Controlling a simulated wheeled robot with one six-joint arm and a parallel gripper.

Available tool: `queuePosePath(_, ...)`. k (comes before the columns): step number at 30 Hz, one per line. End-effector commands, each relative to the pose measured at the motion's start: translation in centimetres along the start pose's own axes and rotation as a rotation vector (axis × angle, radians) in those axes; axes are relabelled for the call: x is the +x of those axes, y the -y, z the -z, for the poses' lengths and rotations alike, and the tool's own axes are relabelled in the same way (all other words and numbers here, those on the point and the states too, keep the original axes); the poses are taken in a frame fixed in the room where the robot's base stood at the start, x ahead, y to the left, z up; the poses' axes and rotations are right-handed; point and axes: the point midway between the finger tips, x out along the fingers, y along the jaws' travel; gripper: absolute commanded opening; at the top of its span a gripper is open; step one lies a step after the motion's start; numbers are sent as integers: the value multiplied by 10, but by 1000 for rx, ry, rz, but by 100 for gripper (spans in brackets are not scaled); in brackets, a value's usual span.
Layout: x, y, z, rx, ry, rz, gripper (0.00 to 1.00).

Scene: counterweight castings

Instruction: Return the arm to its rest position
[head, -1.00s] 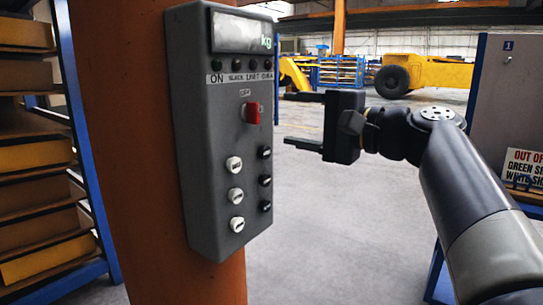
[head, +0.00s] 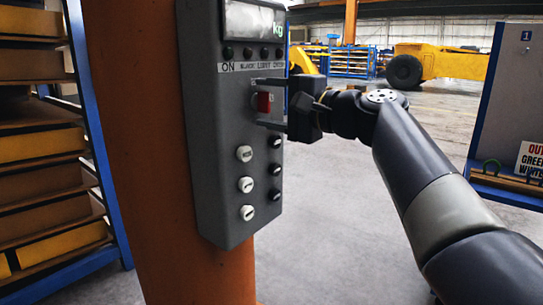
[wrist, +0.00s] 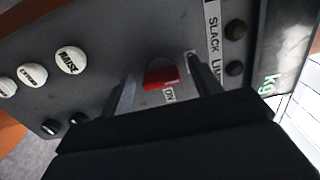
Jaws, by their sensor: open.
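My gripper (head: 268,102) is at the front of the grey control box, with its two fingers apart above and below the red switch (head: 264,102). The wrist view shows the red switch (wrist: 161,77) between the open fingers (wrist: 158,90); I cannot tell whether either finger touches it. My arm reaches in from the lower right of the head view and is extended, bent at the wrist joint.
The control box (head: 213,150) is mounted on an orange column (head: 150,170). White buttons (head: 246,184) and black buttons sit below the switch. Shelving (head: 50,150) stands at left, a blue-edged panel (head: 505,90) at right. Grey floor (head: 330,220) is open between.

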Motion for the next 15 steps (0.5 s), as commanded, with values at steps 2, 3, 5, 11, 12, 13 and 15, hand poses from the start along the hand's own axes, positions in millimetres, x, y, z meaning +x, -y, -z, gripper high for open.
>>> queuePosePath(2,-1,0,0,-2,0,0,60)
queuePosePath(3,-2,0,0,-6,-1,0,60)
queuePosePath(5,-6,-1,1,-16,-3,1,60)
queuePosePath(11,-34,0,1,-14,-5,0,60)
queuePosePath(12,-41,0,2,-15,-6,0,60)
queuePosePath(13,-46,0,1,-15,-5,0,60)
queuePosePath(15,-58,0,1,-16,-5,-1,60)
